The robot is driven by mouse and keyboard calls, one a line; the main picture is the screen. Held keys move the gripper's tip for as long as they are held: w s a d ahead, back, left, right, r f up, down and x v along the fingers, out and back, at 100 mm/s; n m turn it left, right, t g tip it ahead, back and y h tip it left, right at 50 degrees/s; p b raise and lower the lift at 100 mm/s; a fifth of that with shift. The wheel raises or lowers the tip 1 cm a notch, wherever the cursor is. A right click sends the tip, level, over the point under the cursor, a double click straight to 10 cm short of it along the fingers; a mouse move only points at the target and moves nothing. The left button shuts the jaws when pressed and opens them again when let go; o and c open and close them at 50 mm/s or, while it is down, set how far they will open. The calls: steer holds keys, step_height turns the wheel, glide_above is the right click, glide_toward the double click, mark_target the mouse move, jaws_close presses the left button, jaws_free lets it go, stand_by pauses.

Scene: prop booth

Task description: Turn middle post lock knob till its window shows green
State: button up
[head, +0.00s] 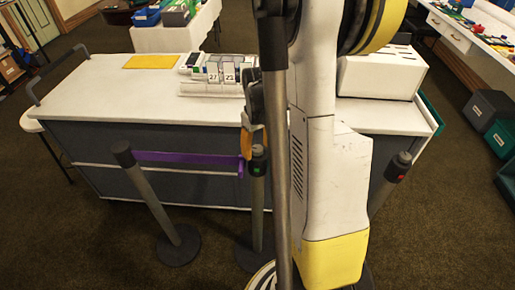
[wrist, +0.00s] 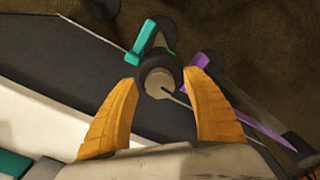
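The middle post (head: 258,205) stands in front of the counter, partly hidden by my arm in the head view. Its dark head carries a small patch that looks green (head: 258,170). In the wrist view the round lock knob (wrist: 160,82), dark with a pale top, sits between my fingertips. My gripper (wrist: 160,76) has its two orange fingers apart on either side of the knob; I cannot tell whether they touch it. In the head view my gripper (head: 247,138) is just above the middle post's head.
A left post (head: 155,200) holds a purple belt (head: 190,158) running toward the middle post. A teal piece (wrist: 148,40) lies beside the knob. The counter (head: 110,90) stands behind, bearing number cards (head: 222,73) and a white box (head: 380,75).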

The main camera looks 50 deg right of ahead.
mark_target(257, 148)
step_height(257, 148, up, 12)
stand_by(0.6)
